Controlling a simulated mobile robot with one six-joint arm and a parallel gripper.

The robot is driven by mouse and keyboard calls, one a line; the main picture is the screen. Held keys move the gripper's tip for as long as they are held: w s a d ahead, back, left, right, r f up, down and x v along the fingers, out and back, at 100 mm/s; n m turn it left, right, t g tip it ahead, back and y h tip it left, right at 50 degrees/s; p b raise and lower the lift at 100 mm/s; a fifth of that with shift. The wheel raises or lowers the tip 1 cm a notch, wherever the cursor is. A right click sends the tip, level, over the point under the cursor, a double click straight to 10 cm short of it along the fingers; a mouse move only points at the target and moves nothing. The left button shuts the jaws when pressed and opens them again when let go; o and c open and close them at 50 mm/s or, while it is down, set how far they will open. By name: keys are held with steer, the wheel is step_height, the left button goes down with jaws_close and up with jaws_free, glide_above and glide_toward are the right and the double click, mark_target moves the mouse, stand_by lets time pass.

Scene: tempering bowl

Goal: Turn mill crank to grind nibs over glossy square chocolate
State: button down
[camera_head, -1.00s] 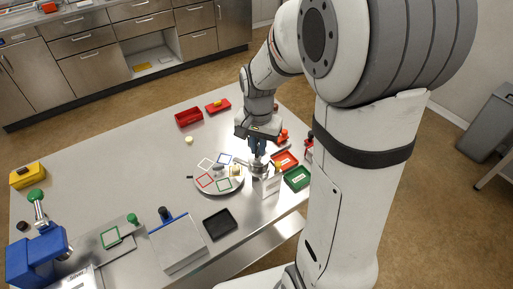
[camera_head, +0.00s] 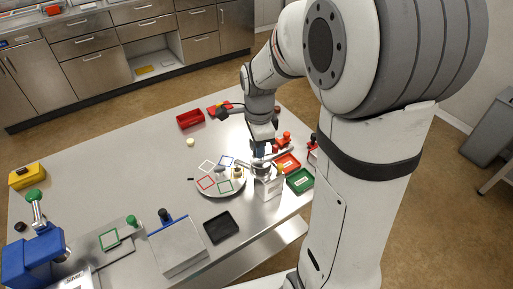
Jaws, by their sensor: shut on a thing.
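My gripper (camera_head: 260,154) points down at the metal mill (camera_head: 262,168) at the right part of the table. It is shut at the top of the mill, seemingly on the crank, which the fingers mostly hide. A small grey piece (camera_head: 220,172) and a small brownish piece (camera_head: 238,172) show on the plate's right half. I cannot pick out the glossy square chocolate or any ground nibs at this size.
Red (camera_head: 287,162) and green (camera_head: 301,181) trays stand right of the mill, and a black tray (camera_head: 221,227) stands in front. A white block (camera_head: 269,187) is close by the mill. A blue machine (camera_head: 33,257) is at front left. The table's left middle is clear.

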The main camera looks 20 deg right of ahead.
steer(key=shift+f+m, duration=0.1)
steer(key=shift+m, duration=1.5)
steer(key=c, duration=1.5)
jaws_free()
step_height(320, 180, up, 8)
steer(key=shift+d, duration=0.1)
